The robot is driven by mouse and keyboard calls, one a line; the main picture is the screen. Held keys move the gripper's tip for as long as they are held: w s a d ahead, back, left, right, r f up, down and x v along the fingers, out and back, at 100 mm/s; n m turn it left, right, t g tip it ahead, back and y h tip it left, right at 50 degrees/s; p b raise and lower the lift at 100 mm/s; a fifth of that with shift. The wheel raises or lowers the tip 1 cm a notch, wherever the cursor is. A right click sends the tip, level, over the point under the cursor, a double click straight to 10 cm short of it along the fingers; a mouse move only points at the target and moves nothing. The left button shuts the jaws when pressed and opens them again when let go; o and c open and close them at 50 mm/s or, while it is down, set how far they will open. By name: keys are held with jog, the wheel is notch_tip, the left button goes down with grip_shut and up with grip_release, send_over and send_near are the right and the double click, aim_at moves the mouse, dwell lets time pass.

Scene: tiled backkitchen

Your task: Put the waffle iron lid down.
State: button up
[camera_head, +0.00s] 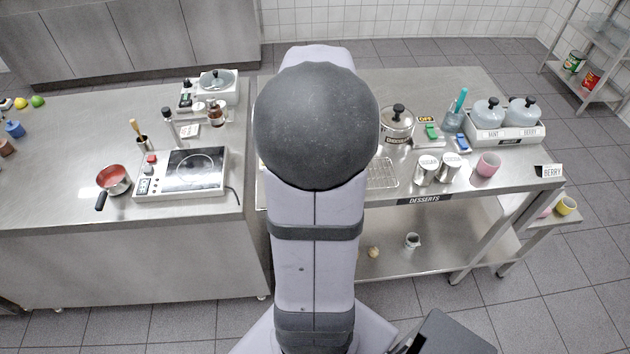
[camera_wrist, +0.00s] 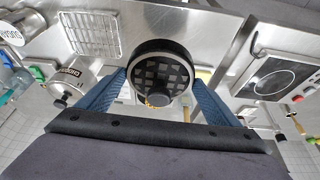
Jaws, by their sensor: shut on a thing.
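The waffle iron (camera_wrist: 142,52) shows in the middle of the wrist view as a round dark body with a light rim and a gridded plate. A dark round knob (camera_wrist: 158,98) stands in front of the grid. My gripper (camera_wrist: 160,80) has one blue finger on each side of the round part, with the fingertips against its edges; it is shut on the waffle iron lid. I cannot tell the lid's exact angle. In the head view my arm hides the waffle iron and the gripper.
On the steel table are a wire rack (camera_head: 382,174), a lidded pot (camera_head: 397,122), metal canisters (camera_head: 427,170) and a pink cup (camera_head: 488,164). On the left counter are a hot plate (camera_head: 195,169) and a red saucepan (camera_head: 114,179). A gap separates the two counters.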

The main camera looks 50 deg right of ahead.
jog(key=shift+d+f, duration=0.1)
jog(key=shift+f, duration=0.35)
jog(key=shift+w+d+r, duration=0.1)
jog(key=shift+w+d, duration=0.15)
jog(key=shift+d, duration=0.15)
jog(key=shift+a+f+p, duration=0.1)
jog(key=shift+f+p, duration=0.45)
jog(key=shift+f, duration=4.45)
jog(key=shift+f, duration=0.15)
jog(key=o, duration=1.1)
jog(key=shift+r, duration=0.4)
jog(key=v, duration=1.1)
jog(key=shift+s+r+b, duration=0.15)
jog(key=shift+r+b, duration=0.1)
jog(key=shift+b, duration=0.15)
